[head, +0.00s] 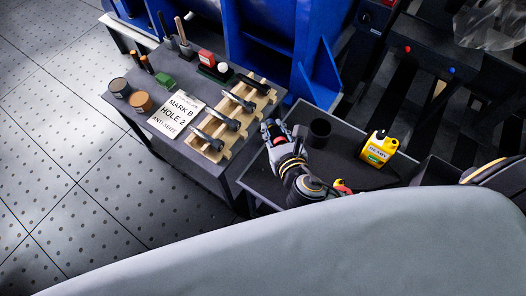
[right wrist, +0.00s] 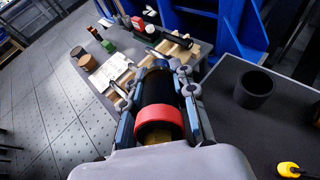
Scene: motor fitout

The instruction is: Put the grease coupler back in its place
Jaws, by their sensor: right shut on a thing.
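My right gripper (head: 272,129) is shut on a black cylinder with a red collar, apparently the grease coupler (right wrist: 158,117). In the right wrist view it lies between the two fingers (right wrist: 158,92), with a brassy part at its near end. In the head view the fingers mostly hide it. The gripper is over the left part of the dark side table, close to the bench with the wooden rack. A dark open cup (head: 319,132) stands right of the gripper; it also shows in the right wrist view (right wrist: 254,90). My left gripper is not in view.
Tins, bottles and tools stand farther left. A yellow jug (head: 379,148) stands right of the cup. The side table (head: 345,170) has bare room.

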